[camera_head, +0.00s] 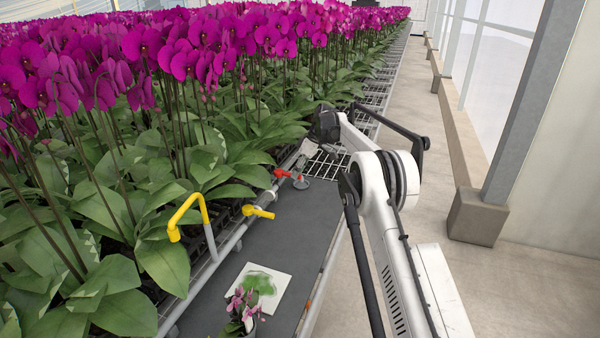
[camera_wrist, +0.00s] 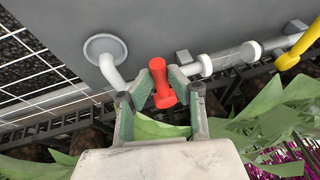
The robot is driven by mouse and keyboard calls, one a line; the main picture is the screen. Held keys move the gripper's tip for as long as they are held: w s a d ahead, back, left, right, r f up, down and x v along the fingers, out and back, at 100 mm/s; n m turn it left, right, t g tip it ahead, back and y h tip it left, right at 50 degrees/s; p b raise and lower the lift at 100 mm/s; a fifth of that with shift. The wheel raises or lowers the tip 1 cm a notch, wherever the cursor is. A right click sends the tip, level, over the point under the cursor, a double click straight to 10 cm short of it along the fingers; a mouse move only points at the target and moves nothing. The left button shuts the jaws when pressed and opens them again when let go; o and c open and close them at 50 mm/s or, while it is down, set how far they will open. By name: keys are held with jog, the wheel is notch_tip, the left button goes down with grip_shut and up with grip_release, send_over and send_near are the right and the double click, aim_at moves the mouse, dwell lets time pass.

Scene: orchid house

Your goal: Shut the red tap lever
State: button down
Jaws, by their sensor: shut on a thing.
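The red tap lever (camera_head: 281,173) is on the pipework along the far end of the dark grey bench top. In the wrist view the red lever (camera_wrist: 159,80) stands between the two fingers of my gripper (camera_wrist: 160,92), which is shut on it. Its upper end and rounded lower end both show. A white pipe (camera_wrist: 112,76) with a round grey flange (camera_wrist: 105,47) is beside the lever. In the head view my gripper (camera_head: 301,156) is at the lever, partly hidden by leaves and my arm.
A white tile (camera_head: 256,287) and a small potted orchid (camera_head: 242,310) are on the dark bench (camera_head: 285,235). Dense magenta orchids (camera_head: 150,50) crowd the left.

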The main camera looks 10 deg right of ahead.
dwell(0.3)
jog(key=c, duration=1.7)
grip_release()
jog(key=shift+w, duration=0.1)
jog(key=shift+o, duration=0.2)
jog(key=v, duration=1.2)
